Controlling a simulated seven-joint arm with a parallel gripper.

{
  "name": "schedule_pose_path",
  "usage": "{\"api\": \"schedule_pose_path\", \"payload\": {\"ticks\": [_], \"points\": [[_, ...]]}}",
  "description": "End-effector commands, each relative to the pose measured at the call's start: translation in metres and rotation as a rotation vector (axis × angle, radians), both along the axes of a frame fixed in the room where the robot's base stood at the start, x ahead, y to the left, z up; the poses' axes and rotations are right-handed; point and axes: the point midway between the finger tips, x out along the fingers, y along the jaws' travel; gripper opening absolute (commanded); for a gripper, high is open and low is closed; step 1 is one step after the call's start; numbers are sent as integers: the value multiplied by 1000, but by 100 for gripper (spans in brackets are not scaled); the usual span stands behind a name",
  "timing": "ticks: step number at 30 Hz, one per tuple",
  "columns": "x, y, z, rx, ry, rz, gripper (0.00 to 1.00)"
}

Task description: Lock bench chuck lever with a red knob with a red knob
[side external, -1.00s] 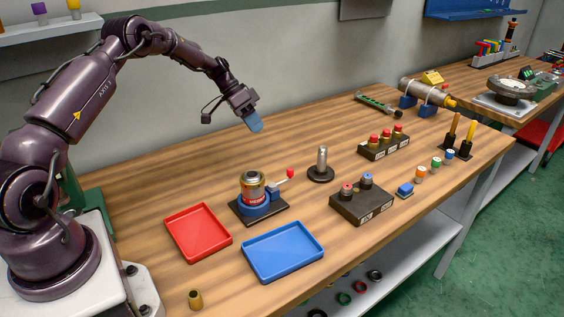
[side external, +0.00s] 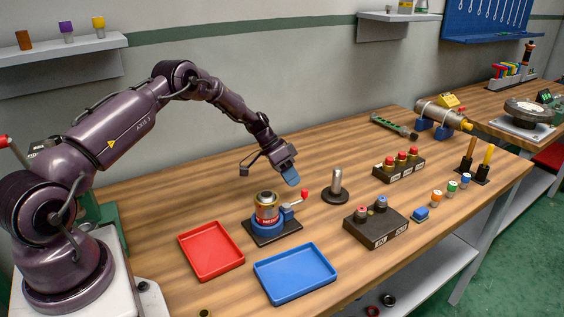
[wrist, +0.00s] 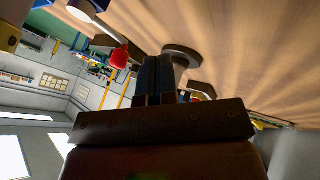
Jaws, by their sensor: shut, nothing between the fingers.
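The bench chuck (side external: 268,230) is a blue ring-shaped base on a dark plate, with a metal can-like part (side external: 266,205) standing upright in it. Its lever ends in a red knob (side external: 305,194) and sticks out to the right and slightly up. My gripper (side external: 292,179), with blue fingers, is shut and empty, a little above the knob and apart from it as far as I can tell. In the wrist view the shut fingers (wrist: 158,75) point away from the camera, and the red knob (wrist: 119,57) shows just left of them.
A grey upright post on a round base (side external: 336,188) stands just right of the lever. A red tray (side external: 211,266) and a blue tray (side external: 294,290) lie in front. A dark block with two knobs (side external: 376,233) is at the right. The table behind the chuck is clear.

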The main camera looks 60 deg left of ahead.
Motion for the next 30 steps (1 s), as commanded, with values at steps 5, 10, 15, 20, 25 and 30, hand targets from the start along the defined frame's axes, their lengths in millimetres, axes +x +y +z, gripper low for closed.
{"api": "schedule_pose_path", "payload": {"ticks": [5, 10, 15, 20, 25, 30], "points": [[-3, -22, 3, 1, -3, 0, 0], [-4, -30, 4, 2, -4, 0, 0], [-4, -31, 4, 1, -5, 0, 0], [-4, -31, 4, 2, -4, 0, 0], [-4, -32, 3, 1, -5, -15, 0], [-3, -34, 3, 1, -5, -53, 0]]}}
